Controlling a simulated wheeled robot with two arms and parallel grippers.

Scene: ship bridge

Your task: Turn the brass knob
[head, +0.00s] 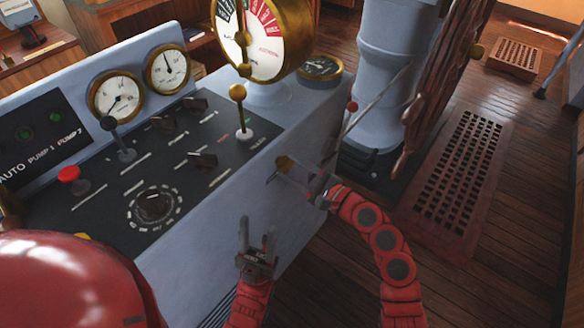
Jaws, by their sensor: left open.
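My left gripper (256,232) is lower and nearer, in front of the console side. It is open, with its fingers pointing up and nothing between them.
A lever with a brass ball (238,92) stands on the console top, below a large brass-rimmed dial (262,35). Black switches, a red button (69,174) and two gauges (117,96) are further left. A blue pedestal (385,75) and a floor grating (455,185) are at right.

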